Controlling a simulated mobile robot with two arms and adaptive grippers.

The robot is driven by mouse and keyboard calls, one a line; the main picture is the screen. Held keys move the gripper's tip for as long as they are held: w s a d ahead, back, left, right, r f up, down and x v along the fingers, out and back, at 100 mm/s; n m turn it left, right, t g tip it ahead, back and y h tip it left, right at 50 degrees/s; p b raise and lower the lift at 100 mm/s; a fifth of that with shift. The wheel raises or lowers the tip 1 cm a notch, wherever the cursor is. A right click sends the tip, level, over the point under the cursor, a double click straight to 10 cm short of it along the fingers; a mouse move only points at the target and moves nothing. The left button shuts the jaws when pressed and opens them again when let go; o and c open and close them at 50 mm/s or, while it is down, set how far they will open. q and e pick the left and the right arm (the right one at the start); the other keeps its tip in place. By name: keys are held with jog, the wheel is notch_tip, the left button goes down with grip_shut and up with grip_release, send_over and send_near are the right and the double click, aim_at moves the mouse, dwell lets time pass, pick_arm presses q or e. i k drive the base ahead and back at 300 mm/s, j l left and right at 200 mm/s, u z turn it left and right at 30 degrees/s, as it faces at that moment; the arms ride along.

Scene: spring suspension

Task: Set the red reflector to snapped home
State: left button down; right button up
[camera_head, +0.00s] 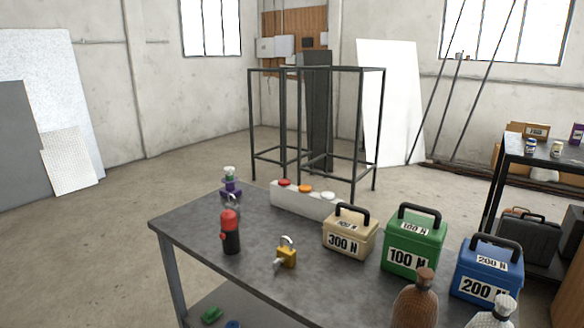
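A red disc, which looks like the red reflector (284,183), is at the left end of a long white block (290,203) on the far side of the grey table. It is small in this view, so I cannot tell whether it sits flush in the block or stands proud of it. An orange disc (305,189) and a pale disc (328,196) are on the same block, to the right of the red one. Neither of my grippers is in view.
The grey table (190,233) also holds a red-and-black cylinder (231,233), a brass padlock (286,254), a purple item (230,187), and beige (348,246), green (398,259) and blue (474,283) weights. A brown bottle (415,302) stands in front. The table's left part has bare room.

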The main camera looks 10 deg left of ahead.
aim_at(283, 182)
jog(key=i+j+z, duration=0.1)
jog(key=j, duration=0.25)
jog(key=i+j+z, duration=0.25)
jog(key=i+j, duration=0.15)
jog(key=j, duration=0.35)
jog(key=i+j+z, duration=0.1)
jog(key=j, duration=0.3)
jog(key=i+j+z, duration=0.15)
jog(key=j, duration=0.25)
jog(key=i+j+z, duration=0.1)
jog(key=j, duration=0.3)
jog(key=i, duration=0.05)
